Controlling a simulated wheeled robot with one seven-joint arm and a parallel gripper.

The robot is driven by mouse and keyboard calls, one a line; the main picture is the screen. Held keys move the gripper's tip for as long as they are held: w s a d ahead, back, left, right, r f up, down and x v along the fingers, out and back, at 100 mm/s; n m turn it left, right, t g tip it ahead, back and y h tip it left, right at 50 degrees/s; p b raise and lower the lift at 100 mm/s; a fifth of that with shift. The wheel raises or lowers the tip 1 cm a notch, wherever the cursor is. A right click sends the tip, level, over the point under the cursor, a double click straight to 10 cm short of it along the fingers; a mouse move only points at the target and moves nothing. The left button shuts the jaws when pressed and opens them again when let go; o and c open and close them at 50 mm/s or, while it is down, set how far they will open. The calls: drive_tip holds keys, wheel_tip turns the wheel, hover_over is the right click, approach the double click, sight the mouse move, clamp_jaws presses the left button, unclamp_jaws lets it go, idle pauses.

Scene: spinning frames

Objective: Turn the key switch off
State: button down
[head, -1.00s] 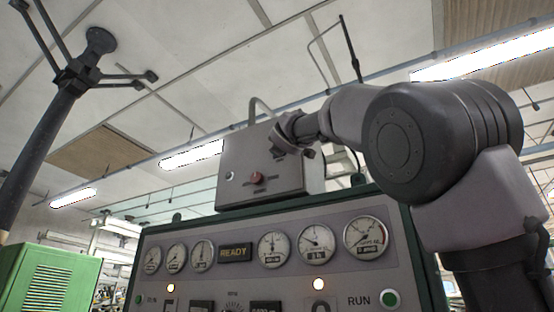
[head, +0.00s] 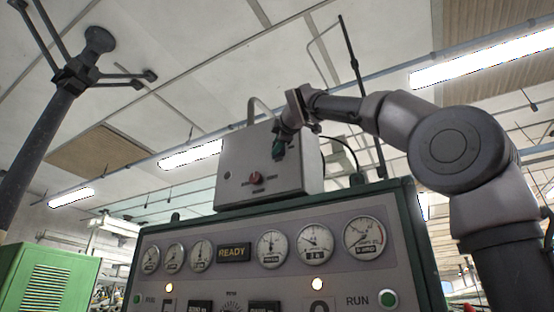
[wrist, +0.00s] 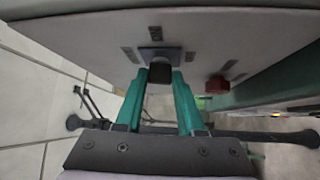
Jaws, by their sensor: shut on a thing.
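A grey control box (head: 235,165) stands on top of the large gauge panel. In the wrist view the key switch (wrist: 160,72) is a dark knob on a small square plate on the box face, with small labels around it. My gripper (wrist: 160,78) has its two green fingers on either side of the knob, shut on it. In the head view my gripper (head: 279,149) is at the upper right of the box face and hides the key switch. The exact angle of the key is hard to tell.
A red knob (head: 253,178) sits on the same face; it is close to the fingers in the wrist view (wrist: 217,85). A small round fitting (head: 228,176) is at the face's left. The gauge panel (head: 400,215) lies below. A green cabinet (head: 45,275) is far left.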

drive_tip(key=shift+w+n+g, duration=0.1)
drive_tip(key=shift+n+g, duration=0.6)
drive_tip(key=c, duration=0.5)
unclamp_jaws()
drive_tip(key=shift+r, duration=0.1)
drive_tip(key=v, duration=1.1)
